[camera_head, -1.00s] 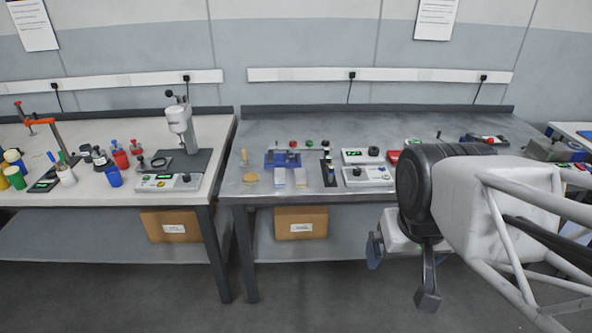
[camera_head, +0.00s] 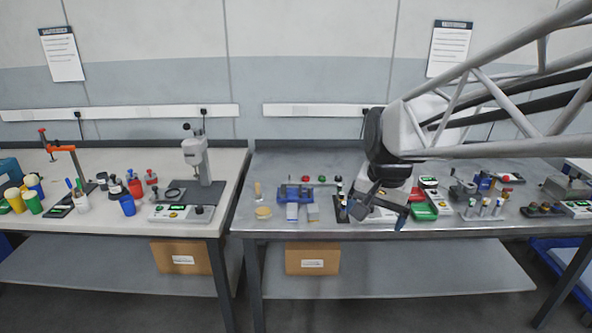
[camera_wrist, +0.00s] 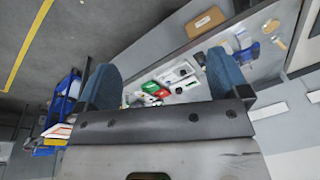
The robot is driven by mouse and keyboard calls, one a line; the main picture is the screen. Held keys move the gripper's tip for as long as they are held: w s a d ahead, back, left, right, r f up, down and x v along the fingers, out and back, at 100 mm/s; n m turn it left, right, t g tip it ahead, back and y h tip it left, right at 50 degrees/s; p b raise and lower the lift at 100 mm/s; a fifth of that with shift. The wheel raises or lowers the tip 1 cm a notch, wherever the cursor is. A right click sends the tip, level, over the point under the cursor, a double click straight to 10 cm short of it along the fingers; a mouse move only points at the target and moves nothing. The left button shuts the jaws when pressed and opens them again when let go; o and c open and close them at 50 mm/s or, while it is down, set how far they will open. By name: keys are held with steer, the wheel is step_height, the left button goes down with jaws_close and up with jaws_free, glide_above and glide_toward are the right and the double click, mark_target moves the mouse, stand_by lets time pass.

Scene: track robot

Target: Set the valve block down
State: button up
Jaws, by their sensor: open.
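My gripper (camera_head: 380,212) is over the front part of the grey metal bench (camera_head: 420,234), right of its middle. In the wrist view my gripper (camera_wrist: 166,80) shows two blue-padded fingers spread wide with nothing between them. A blue fixture (camera_head: 296,193) stands on the bench left of my gripper, with two small pale blocks, one (camera_head: 292,212) and another (camera_head: 312,213), at its front. The fixture also shows in the wrist view (camera_wrist: 248,52). I cannot tell which thing, if any of these, is the valve block.
A green tray (camera_head: 424,211) and a rack of small tools (camera_head: 484,209) lie right of my gripper. A dark strip (camera_head: 341,209) and a pale device (camera_head: 376,215) are close by. A cardboard box (camera_head: 312,261) sits on the shelf below. A white bench (camera_head: 100,213) stands left.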

steer(key=w+a+f+m, duration=0.2)
steer(key=w+a+m, duration=0.15)
steer(key=w, duration=0.95)
steer(key=m+g+y, duration=0.1)
steer(key=m+g, duration=0.1)
steer(key=m, duration=0.7)
glide_above(292, 207)
steer(key=d, duration=0.1)
step_height(292, 207, down, 22)
steer(key=shift+s+r, duration=0.1)
steer(key=shift+f, duration=0.25)
steer(key=shift+f, duration=0.1)
steer(key=shift+a+f, duration=0.2)
steer(key=shift+f, duration=0.95)
steer(key=shift+f, duration=0.15)
steer(key=shift+a+f, duration=0.2)
steer(key=shift+f, duration=1.05)
steer(key=shift+a+f, duration=0.2)
steer(key=shift+f, duration=1)
